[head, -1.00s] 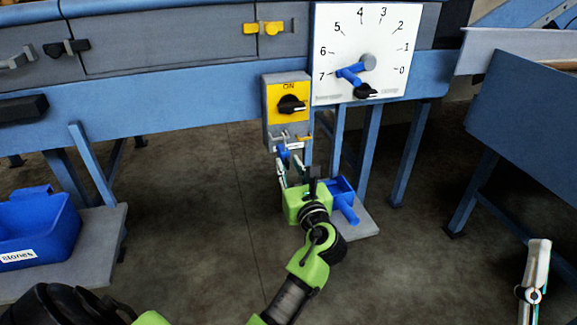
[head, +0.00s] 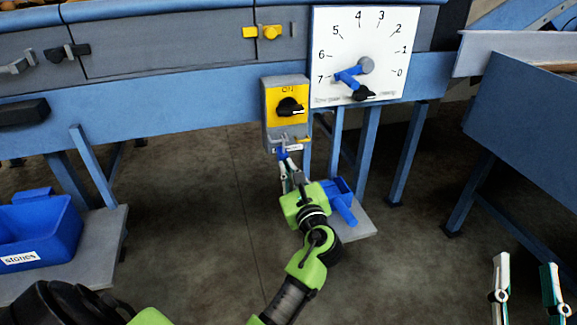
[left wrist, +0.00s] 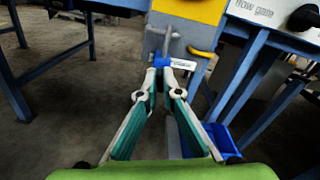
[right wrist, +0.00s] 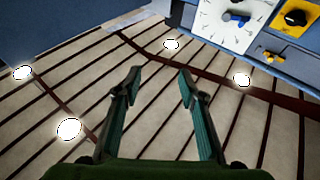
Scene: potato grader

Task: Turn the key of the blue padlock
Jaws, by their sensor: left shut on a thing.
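The blue padlock (head: 283,153) hangs below the switch box with the yellow ON plate (head: 273,98). In the left wrist view the blue padlock (left wrist: 161,62) sits between my left fingertips, with a white tag (left wrist: 183,65) to its right and a grey hasp above. My left gripper (head: 286,165) is shut on this blue piece from below; it also shows in the left wrist view (left wrist: 161,76). I cannot make out the key apart from the lock. My right gripper (head: 527,262) is open and empty at the lower right; the right wrist view shows its parted fingers (right wrist: 160,74).
A white dial board (head: 338,45) with a blue pointer is right of the switch box. A blue holder (head: 341,190) stands on a low grey shelf behind my left gripper. A blue bin labelled stones (head: 38,225) stands at the left. Blue frame legs flank the box.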

